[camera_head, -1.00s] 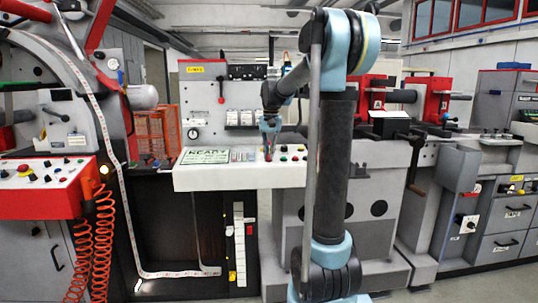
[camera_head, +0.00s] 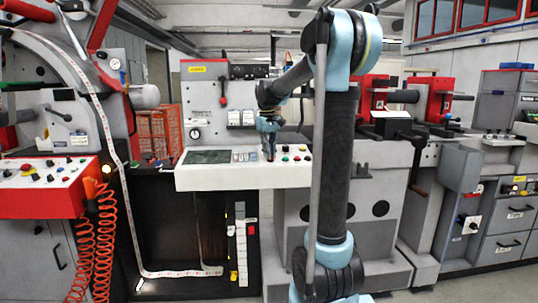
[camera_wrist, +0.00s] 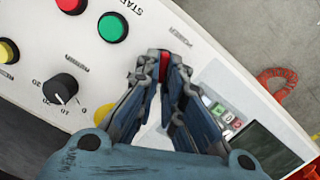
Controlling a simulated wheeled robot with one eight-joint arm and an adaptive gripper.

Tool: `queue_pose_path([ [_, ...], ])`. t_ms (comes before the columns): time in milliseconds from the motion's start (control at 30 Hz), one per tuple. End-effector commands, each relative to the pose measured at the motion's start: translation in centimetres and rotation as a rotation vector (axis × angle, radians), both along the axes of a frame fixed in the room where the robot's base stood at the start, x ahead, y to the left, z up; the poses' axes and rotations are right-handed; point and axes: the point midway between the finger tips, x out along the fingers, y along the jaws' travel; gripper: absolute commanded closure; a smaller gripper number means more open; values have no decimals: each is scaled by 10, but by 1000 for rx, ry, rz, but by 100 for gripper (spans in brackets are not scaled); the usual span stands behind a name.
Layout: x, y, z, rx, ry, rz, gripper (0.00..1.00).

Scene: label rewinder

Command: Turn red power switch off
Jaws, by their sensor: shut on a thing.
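The red power switch (camera_wrist: 165,64) shows between my fingertips in the wrist view, on the sloped white control panel (camera_wrist: 205,30). My fingers hide most of it, so its tilt cannot be told. My gripper (camera_wrist: 163,76) is shut on the switch. In the head view my gripper (camera_head: 269,150) reaches down to the middle of the white panel (camera_head: 240,178), right of the display (camera_head: 207,157). The display is dark; it also shows dark in the wrist view (camera_wrist: 255,148).
Around the switch are a green button (camera_wrist: 112,27), a red button (camera_wrist: 71,4), a yellow button (camera_wrist: 8,50) and a black knob (camera_wrist: 60,89). A row of coloured keys (camera_wrist: 220,112) lies beside the display.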

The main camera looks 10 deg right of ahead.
Motion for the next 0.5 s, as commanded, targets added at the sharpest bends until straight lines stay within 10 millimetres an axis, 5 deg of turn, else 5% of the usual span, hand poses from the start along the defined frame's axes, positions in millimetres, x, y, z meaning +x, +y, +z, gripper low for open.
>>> queue_pose_path([
  [500, 0, 0, 0, -6, -2, 31, 100],
])
